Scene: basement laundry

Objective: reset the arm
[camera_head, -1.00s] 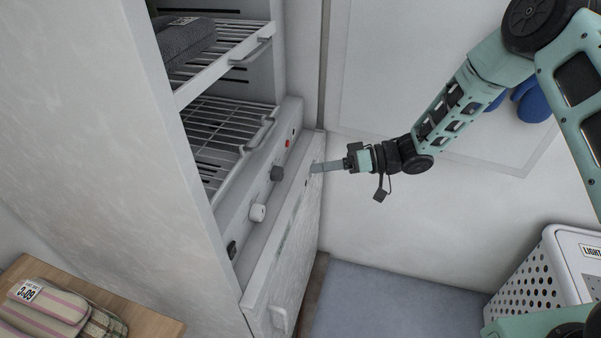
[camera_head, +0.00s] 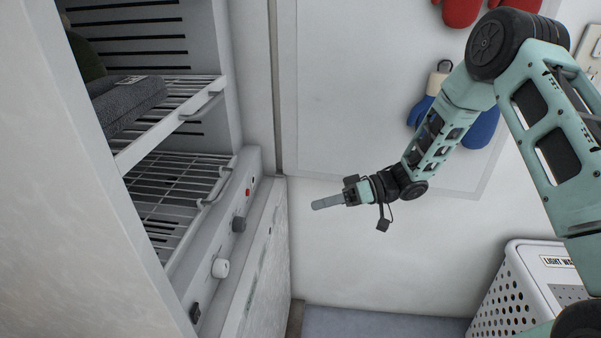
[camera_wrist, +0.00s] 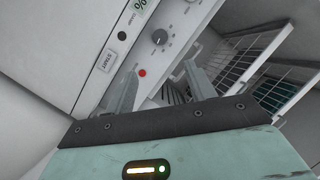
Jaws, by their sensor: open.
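My gripper (camera_head: 327,203) is at the end of my raised arm, to the right of the white cabinet's control panel, in front of the back wall. It points left in the head view and touches nothing that I can see. In the wrist view its two fingers (camera_wrist: 158,92) stand apart with nothing held between them. Past the fingers the wrist view shows the panel with a grey knob (camera_wrist: 160,38), a red light (camera_wrist: 142,73) and a START label.
The white cabinet has wire racks (camera_head: 180,185), with a folded grey cloth (camera_head: 128,102) on the upper one. A perforated white basket (camera_head: 505,290) stands at lower right. Blue mitts (camera_head: 482,128) and red mitts (camera_head: 462,10) hang on the back wall.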

